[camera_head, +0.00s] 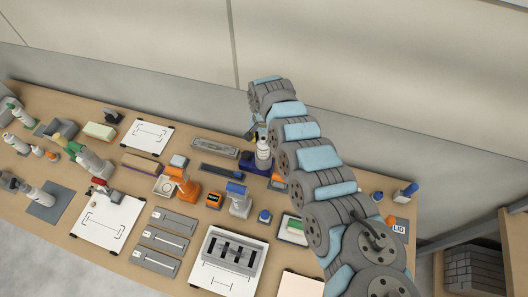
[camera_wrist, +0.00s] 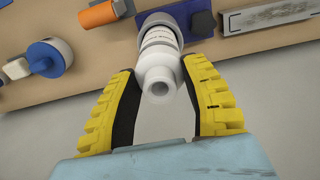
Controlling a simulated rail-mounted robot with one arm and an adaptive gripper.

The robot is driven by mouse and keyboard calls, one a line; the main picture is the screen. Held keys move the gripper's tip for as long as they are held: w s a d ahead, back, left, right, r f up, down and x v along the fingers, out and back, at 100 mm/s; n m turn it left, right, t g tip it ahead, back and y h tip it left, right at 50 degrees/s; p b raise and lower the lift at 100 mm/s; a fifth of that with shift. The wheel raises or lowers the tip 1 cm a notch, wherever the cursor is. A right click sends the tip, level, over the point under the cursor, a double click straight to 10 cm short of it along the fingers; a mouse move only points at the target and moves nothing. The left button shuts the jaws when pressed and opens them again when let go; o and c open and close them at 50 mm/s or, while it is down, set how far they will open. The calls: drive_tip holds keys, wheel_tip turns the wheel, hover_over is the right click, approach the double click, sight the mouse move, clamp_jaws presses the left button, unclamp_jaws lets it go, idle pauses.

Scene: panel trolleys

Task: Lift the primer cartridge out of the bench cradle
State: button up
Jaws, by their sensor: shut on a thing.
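The primer cartridge (camera_head: 263,150) is white with a grey band and stands upright at the back of the bench. In the wrist view the cartridge (camera_wrist: 158,65) points its narrow nozzle end toward the camera. My gripper (camera_wrist: 160,80) has yellow fingers with black pads, one on each side of the cartridge, and is shut on it. In the head view my gripper (camera_head: 253,134) is small and partly hidden by my arm. The dark blue bench cradle (camera_head: 255,168) is at the cartridge's far end; it also shows in the wrist view (camera_wrist: 202,24). I cannot tell whether the cartridge's base is still seated.
A grey metal tray (camera_head: 214,148) and a dark blue flat bar (camera_head: 220,173) lie left of the cradle. A grey slotted rack (camera_head: 232,250) is nearer. The wall rises behind the bench.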

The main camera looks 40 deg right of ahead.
drive_tip(key=shift+r+p, duration=2.55)
drive_tip(key=shift+r, duration=0.1)
drive_tip(key=shift+r+p, duration=0.4)
drive_tip(key=shift+r, duration=0.8)
drive_tip(key=shift+w, duration=0.1)
